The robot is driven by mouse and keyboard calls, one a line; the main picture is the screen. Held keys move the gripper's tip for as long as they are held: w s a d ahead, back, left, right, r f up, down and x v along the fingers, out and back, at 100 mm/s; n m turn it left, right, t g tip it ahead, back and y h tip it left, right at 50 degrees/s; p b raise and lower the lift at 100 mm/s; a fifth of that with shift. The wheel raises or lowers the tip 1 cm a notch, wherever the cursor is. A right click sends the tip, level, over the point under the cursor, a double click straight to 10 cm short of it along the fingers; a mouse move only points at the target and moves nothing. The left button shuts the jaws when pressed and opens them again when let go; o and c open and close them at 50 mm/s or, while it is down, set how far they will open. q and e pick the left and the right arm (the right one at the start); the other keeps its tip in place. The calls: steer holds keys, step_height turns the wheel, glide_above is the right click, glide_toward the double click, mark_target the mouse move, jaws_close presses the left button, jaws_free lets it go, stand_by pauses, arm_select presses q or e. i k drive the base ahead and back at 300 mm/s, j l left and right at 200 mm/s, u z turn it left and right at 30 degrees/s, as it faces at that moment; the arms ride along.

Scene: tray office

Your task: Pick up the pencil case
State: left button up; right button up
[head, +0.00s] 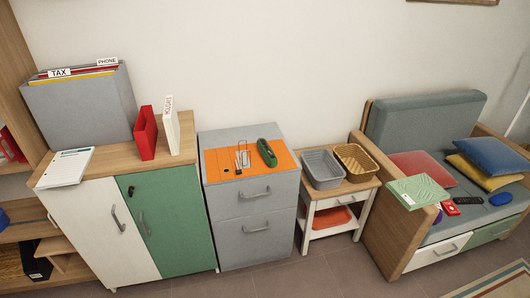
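A dark green elongated object (267,152), which looks like the pencil case, lies on an orange mat (222,165) on top of the grey drawer cabinet (240,136). It is small in view, so I cannot be sure what it is. A thin metal wire object (242,158) stands just left of it on the same mat. Neither of my grippers is in view.
Left of the drawers stands a taller cabinet (170,228) with a file box (80,108), red and white binders and papers on it. To the right, a side table (344,189) holds grey (322,168) and tan (356,162) baskets. A cushioned sofa (425,115) stands farther right.

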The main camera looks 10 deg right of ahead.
mark_target(267, 153)
steer(key=i+l+z, duration=0.1)
steer(key=i+l, duration=0.15)
steer(key=l, duration=0.2)
steer(key=i+l+z, duration=0.1)
steer(key=l, duration=0.3)
steer(key=i+l+z, duration=0.1)
steer(key=i+l, duration=0.3)
